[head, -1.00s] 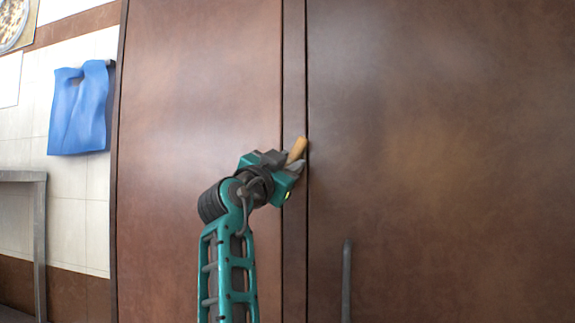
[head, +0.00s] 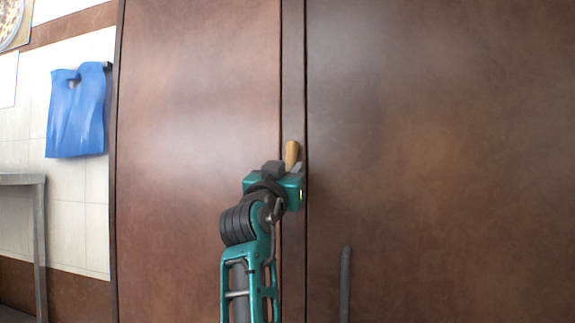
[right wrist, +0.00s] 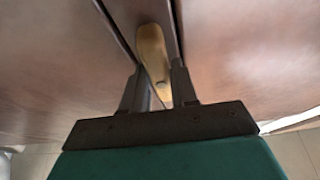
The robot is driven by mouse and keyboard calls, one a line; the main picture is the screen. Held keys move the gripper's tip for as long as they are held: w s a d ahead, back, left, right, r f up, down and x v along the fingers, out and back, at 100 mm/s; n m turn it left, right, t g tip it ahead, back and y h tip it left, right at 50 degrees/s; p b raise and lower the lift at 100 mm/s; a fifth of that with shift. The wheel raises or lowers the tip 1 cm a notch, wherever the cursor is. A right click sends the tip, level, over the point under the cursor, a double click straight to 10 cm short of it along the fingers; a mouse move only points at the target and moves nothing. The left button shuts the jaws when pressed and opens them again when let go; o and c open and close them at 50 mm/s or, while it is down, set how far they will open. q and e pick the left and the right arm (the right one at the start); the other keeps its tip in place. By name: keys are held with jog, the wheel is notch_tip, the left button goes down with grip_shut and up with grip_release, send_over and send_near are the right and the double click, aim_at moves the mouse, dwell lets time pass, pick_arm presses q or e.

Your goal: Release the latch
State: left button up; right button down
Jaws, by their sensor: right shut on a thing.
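The latch handle (head: 291,153), a small tan wooden piece, sits on the narrow strip between two large brown door panels. It stands close to upright in the head view. It also shows in the right wrist view (right wrist: 153,55), with its lower end between the fingers. My right gripper (head: 291,168) is shut on the latch handle; its fingers (right wrist: 157,88) lie on either side of it. The latch's lower part is partly hidden by the gripper. My left gripper is out of view.
The left door panel (head: 200,110) and the right door panel (head: 430,120) fill most of the view. A dark vertical bar handle (head: 345,285) is on the right panel.

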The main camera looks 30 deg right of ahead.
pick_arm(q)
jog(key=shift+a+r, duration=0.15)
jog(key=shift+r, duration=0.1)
pick_arm(e)
jog(key=shift+r+n+t, duration=0.1)
jog(key=shift+n+t, duration=0.2)
jog(key=shift+n, duration=0.2)
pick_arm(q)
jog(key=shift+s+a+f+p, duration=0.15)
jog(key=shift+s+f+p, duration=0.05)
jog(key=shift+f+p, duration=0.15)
pick_arm(e)
jog(key=shift+n, duration=0.3)
jog(key=c, duration=1)
grip_release()
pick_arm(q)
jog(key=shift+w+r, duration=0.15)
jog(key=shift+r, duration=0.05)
pick_arm(e)
jog(key=shift+o, duration=0.2)
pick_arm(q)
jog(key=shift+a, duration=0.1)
pick_arm(e)
jog(key=shift+s+f, duration=0.1)
jog(key=shift+f, duration=0.1)
